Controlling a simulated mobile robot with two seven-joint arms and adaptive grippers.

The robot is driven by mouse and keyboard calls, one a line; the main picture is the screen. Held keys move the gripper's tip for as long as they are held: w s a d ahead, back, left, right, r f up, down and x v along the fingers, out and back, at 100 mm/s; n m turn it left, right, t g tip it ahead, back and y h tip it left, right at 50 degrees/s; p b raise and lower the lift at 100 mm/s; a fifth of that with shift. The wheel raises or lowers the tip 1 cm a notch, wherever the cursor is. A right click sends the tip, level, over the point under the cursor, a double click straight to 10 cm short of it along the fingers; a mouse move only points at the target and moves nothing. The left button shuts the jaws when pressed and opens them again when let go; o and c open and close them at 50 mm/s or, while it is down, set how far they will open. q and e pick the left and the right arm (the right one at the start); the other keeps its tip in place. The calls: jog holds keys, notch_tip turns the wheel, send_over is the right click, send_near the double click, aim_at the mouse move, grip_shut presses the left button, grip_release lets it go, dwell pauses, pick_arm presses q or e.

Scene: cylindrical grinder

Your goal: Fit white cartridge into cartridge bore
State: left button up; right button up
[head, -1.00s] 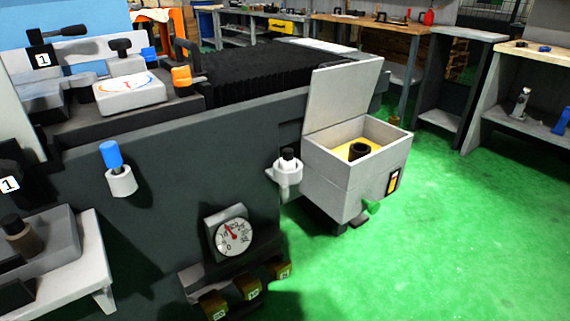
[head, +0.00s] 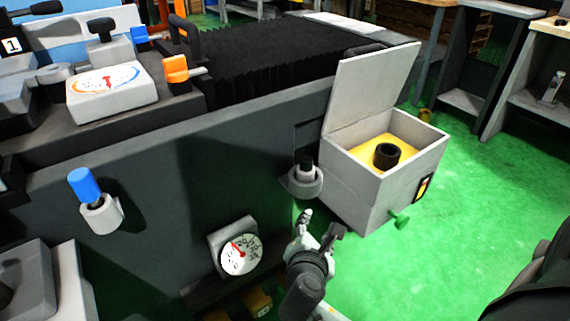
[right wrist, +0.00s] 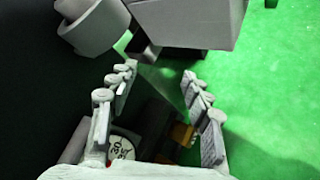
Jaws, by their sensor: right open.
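A dark round collar with an open top, which looks like the cartridge bore (head: 387,155), sits on the yellow floor of the open grey box (head: 368,183), right of the holder. My right gripper (head: 320,224) is open and empty, below the holder and in front of the box. In the right wrist view its fingers (right wrist: 159,72) are spread, with the holder (right wrist: 88,27) beyond them at upper left. My left gripper is not in view.
A blue-topped cartridge (head: 84,186) sits in another holder at left. A dial gauge (head: 238,255) is on the machine's side, left of my right gripper. Green floor (head: 460,230) is clear to the right.

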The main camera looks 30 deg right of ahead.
aim_at(306, 164)
notch_tip(306, 164, up, 13)
jog(key=w+a+n+t+h, duration=0.2)
jog(key=a+n+t+h, duration=0.15)
jog(key=n, duration=0.55)
jog(key=shift+t+y, duration=0.25)
jog(key=shift+t, duration=0.1)
jog(key=x, duration=0.5)
jog(key=f+x, duration=0.1)
jog(key=x, duration=0.2)
jog(key=shift+w+d+f, duration=0.1)
jog(key=shift+d, duration=0.1)
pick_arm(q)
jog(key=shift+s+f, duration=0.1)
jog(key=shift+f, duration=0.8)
pick_arm(e)
grip_shut()
